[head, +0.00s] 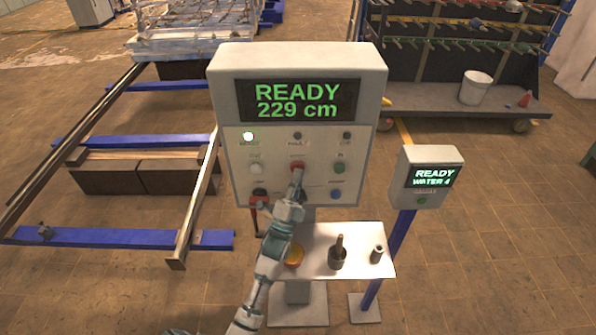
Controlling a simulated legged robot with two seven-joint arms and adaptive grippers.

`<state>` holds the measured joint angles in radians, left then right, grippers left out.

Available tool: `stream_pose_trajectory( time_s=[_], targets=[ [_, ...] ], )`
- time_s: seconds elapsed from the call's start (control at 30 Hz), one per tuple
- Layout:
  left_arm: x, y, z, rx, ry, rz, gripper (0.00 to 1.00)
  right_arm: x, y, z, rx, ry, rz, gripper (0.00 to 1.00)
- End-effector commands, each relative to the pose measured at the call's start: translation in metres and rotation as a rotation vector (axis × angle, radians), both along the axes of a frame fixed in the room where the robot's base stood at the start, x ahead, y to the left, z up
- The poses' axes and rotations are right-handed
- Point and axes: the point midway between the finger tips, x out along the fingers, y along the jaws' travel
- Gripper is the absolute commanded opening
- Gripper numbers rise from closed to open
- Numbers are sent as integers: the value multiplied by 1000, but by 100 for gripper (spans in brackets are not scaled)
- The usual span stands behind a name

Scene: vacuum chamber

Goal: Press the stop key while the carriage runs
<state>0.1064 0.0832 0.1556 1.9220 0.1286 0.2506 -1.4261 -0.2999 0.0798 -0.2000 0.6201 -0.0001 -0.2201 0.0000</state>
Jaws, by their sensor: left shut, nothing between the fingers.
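The control box (225,150) stands upright in front of me. Its green display (300,101) reads "READY 229 cm". A red key (297,165) sits in the middle of the panel; its label is too small to read. My left gripper (297,177) is shut and empty, its tips at or just below the red key. I cannot tell whether they touch it. A load on a frame (195,35), perhaps the carriage, stands at the far end of the rails (75,150). My right gripper is not in view.
Around the red key are white, green, dark and blue keys, and a lit lamp (248,136). Below is a shelf (350,232) with a bottle (338,253) and a small cylinder (377,254). A smaller box (428,158) at right reads "READY WATER 4".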

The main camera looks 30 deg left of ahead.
Motion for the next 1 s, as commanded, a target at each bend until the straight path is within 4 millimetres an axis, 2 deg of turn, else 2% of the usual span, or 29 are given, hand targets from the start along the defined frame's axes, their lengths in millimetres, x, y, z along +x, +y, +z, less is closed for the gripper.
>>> stream_pose_trajectory(
  time_s=[0.33,0.7,1.0],
  targets=[
    [-1,0,0,-1,0,1,0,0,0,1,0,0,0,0],
    [-16,-9,0,-1,0,-1,0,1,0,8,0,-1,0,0],
    [-17,-10,0,-1,0,-1,0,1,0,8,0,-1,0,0]
  ],
)
